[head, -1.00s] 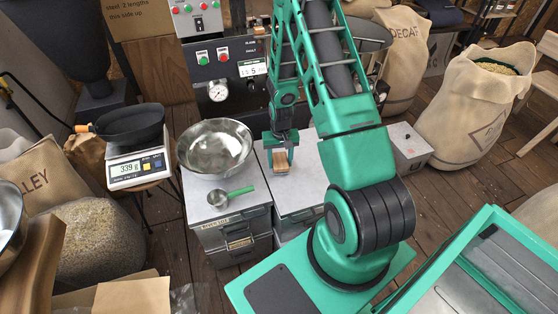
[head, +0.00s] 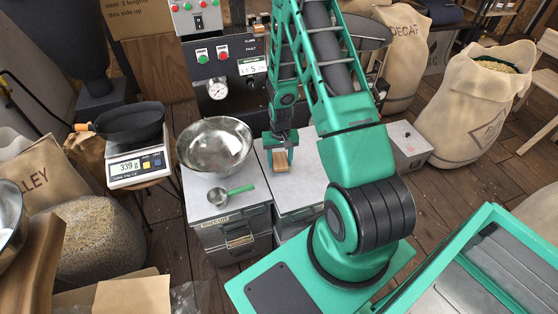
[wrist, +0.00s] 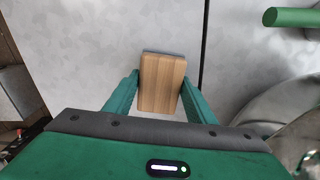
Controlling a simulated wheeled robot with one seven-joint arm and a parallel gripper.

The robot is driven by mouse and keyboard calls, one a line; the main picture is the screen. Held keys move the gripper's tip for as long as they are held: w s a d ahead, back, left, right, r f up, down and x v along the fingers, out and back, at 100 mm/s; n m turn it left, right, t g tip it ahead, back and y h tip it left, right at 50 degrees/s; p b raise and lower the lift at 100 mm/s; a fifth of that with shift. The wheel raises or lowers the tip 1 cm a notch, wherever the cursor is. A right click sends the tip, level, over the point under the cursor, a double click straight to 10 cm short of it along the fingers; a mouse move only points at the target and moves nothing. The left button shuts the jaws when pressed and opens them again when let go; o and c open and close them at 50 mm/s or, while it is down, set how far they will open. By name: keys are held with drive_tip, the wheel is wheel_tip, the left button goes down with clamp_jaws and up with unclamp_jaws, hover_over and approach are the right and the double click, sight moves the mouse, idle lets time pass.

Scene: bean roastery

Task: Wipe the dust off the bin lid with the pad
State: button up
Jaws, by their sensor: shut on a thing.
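My gripper (head: 281,159) is shut on the pad (head: 280,163), a small wooden-looking block. The pad sits between both fingers in the wrist view (wrist: 162,82). It is over the right-hand bin lid (head: 308,158), a pale grey flat top. I cannot tell whether the pad's underside touches the lid. In the wrist view this lid (wrist: 85,50) looks mottled grey and white; I cannot clearly tell dust from surface pattern. The pad hides the patch of lid beneath it, and my arm hides part of the lid's right side in the head view.
The left bin's lid (head: 205,200) carries a steel bowl (head: 214,146) and a green-handled scoop (head: 231,193). A narrow gap separates the lids. A scale (head: 137,164) with a black pan stands further left. A control panel (head: 221,58) rises behind. A grey box (head: 408,143) stands right.

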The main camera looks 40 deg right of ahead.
drive_tip(key=shift+f, duration=0.45)
drive_tip(key=shift+s+d, duration=0.3)
drive_tip(key=shift+d, duration=0.65)
drive_tip(key=shift+s+d, duration=0.3)
drive_tip(key=shift+d, duration=0.65)
drive_tip(key=shift+f, duration=0.1)
drive_tip(key=shift+w+a, duration=0.3)
drive_tip(key=shift+a, duration=0.7)
drive_tip(key=shift+w+a, duration=0.25)
drive_tip(key=shift+a, duration=0.75)
drive_tip(key=shift+d+r, duration=0.1)
drive_tip(key=shift+r, duration=3)
